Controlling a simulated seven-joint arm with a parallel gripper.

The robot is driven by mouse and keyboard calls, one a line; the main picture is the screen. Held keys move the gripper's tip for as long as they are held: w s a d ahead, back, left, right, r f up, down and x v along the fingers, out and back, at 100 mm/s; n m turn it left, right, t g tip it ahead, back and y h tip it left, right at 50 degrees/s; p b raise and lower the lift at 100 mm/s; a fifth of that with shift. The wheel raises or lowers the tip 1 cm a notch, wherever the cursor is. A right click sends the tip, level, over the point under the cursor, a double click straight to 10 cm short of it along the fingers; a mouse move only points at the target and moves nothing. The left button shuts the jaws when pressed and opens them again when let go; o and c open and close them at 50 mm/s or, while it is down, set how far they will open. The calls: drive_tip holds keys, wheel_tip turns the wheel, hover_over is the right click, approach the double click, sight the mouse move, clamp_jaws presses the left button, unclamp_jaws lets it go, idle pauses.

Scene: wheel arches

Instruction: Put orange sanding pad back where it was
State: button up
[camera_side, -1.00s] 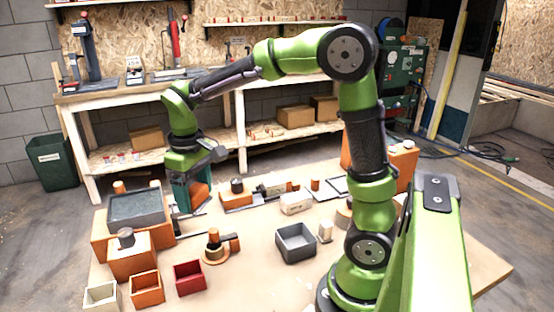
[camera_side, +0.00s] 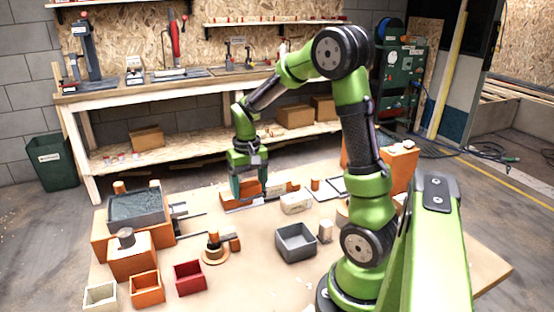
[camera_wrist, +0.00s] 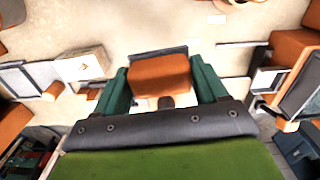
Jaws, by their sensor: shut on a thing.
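The orange sanding pad (camera_wrist: 160,76) is between the two green fingers of my gripper (camera_wrist: 161,82) in the wrist view, with a dark strip along its far edge. In the side view my gripper (camera_side: 249,188) points down over the back middle of the table, and the pad (camera_side: 251,187) shows at the fingertips. The pad is just above or at a low orange wooden base (camera_side: 228,204); I cannot tell if they touch. My gripper and the pad hide most of that base and the dark knob on it.
A grey tray (camera_side: 115,210) sits on an orange block at the left. A white block (camera_side: 296,203) lies right of my gripper. A grey bin (camera_side: 280,249), a red bin (camera_side: 190,282) and an orange bin (camera_side: 147,292) stand nearer.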

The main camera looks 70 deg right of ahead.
sight(251, 225)
drive_tip(key=shift+d+f+m, duration=0.2)
drive_tip(key=shift+f+m, duration=0.2)
drive_tip(key=shift+f, duration=0.05)
wheel_tip(251, 225, down, 10)
drive_tip(key=shift+w+r, duration=0.15)
drive_tip(key=shift+r, duration=0.05)
drive_tip(key=shift+f, duration=0.15)
drive_tip(key=o, duration=1)
